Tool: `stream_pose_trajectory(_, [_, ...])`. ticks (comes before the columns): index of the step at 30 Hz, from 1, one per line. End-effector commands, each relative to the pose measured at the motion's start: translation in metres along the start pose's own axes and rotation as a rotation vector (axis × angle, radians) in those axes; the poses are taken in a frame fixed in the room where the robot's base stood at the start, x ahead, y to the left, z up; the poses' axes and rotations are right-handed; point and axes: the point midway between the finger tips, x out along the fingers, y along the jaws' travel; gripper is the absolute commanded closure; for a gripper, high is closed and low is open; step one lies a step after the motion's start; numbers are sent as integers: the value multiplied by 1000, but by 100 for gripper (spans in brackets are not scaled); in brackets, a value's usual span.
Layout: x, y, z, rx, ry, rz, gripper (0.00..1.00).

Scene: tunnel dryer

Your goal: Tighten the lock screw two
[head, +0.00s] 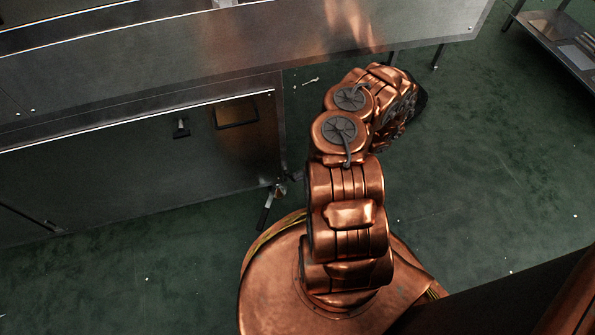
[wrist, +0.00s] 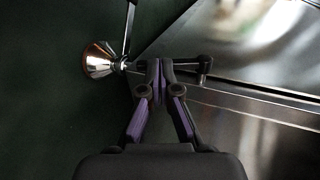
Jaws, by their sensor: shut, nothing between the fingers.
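My gripper (wrist: 160,65) is in the middle of the wrist view, its two fingertips together with nothing between them. A dark horizontal bar (wrist: 188,66) with a short upright end shows right beside the fingertips. I cannot tell whether they touch it. Left of the fingertips is a shiny, flared metal piece (wrist: 98,60) with a thin dark rod (wrist: 129,28) rising beside it. No label shows which part is lock screw two. In the head view, my arm reaches up and right, and my fingertips cannot be made out.
A metal panel (wrist: 262,50) fills the right of the wrist view, close to the fingers. In the head view, the dryer's steel side (head: 110,165) stands at left. A low metal table (head: 562,35) is at the upper right. Green floor (head: 490,150) is open at right.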

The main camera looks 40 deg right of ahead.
Motion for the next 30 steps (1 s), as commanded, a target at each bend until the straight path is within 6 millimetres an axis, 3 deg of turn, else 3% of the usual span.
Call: stream_pose_trajectory(30, [17, 9, 7, -1, 1, 1, 100])
